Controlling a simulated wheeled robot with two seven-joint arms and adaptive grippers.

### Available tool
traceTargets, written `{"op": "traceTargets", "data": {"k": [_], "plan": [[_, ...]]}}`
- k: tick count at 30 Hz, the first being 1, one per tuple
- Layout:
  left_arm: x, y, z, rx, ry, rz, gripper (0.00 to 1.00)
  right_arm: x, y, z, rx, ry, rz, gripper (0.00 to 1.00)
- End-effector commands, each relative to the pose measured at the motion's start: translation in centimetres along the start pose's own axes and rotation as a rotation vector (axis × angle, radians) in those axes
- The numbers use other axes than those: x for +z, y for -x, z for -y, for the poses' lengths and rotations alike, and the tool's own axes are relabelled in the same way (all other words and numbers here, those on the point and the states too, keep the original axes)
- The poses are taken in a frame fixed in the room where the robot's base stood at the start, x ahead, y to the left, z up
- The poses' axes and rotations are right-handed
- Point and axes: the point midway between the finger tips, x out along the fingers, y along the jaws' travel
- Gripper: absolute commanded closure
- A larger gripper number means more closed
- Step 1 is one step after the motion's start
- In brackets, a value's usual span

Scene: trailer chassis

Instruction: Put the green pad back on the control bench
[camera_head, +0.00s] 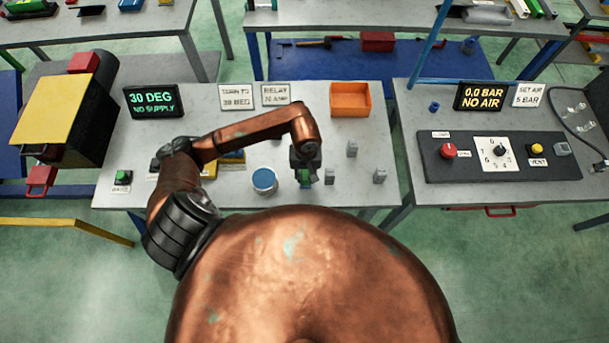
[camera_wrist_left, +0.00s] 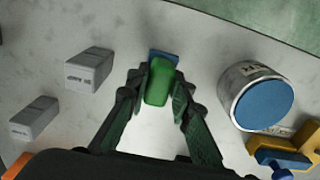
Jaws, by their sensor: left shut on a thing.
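The green pad (camera_wrist_left: 158,88) is a small green block between the two fingers of my left gripper (camera_wrist_left: 160,92) in the left wrist view. The gripper is shut on it. A blue piece (camera_wrist_left: 163,57) shows just beyond the pad; I cannot tell whether they touch. In the head view my left gripper (camera_head: 304,172) points down over the front part of the grey bench (camera_head: 330,133), with the green pad (camera_head: 304,178) at its tips. Whether the pad touches the bench top is unclear. My right gripper is not in view.
A white can with a blue top (camera_head: 264,181) stands left of the gripper. Small grey blocks (camera_head: 351,148) stand to its right. An orange bin (camera_head: 350,99), signs (camera_head: 236,97) and a "30 DEG NO SUPPLY" display (camera_head: 152,101) are behind. A panel bench (camera_head: 440,199) stands right.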

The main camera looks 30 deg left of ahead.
Motion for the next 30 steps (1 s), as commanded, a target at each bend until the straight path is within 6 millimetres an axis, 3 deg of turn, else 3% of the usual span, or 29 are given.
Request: {"op": "traceTargets", "data": {"k": [5, 15, 16, 23, 30], "plan": [[-0.1, -1.2, 0.0, 0.001, 0.000, -0.001, 0.99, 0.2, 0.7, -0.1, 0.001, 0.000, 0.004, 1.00], [-0.1, -1.6, 0.0, 0.001, -0.002, -0.002, 0.99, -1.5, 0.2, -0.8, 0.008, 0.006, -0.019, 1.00], [-0.1, -1.6, 0.0, 0.001, -0.001, -0.002, 0.78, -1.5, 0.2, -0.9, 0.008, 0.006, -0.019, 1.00], [-0.1, -1.5, 0.0, 0.001, -0.001, -0.002, 0.62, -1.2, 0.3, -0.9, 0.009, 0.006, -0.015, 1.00], [-0.1, -1.5, 0.0, 0.001, 0.000, -0.002, 0.62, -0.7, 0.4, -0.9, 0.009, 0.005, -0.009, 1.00]]}}
